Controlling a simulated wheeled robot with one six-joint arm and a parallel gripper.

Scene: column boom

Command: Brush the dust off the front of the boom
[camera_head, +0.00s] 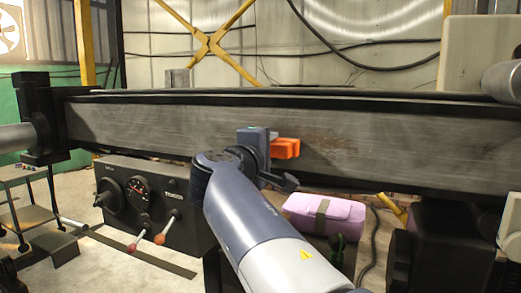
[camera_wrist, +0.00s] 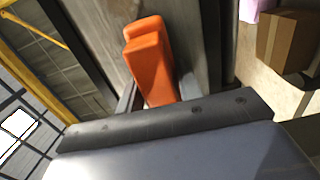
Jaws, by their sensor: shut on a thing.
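The boom (camera_head: 200,124) is a long grey horizontal beam with dark edges, spanning the head view. A faint brownish patch (camera_head: 335,142) shows on its front, right of my gripper. My gripper (camera_head: 274,158) is shut on an orange block-like thing (camera_head: 286,148), seemingly the brush. The orange brush also shows in the wrist view (camera_wrist: 149,58), between the dark fingers, in front of a grey surface. Its bristles are not visible. It is close to the boom's front; I cannot tell whether it touches.
A cardboard box (camera_wrist: 288,38) shows in the wrist view. The boom's front face right of the brush is unobstructed.

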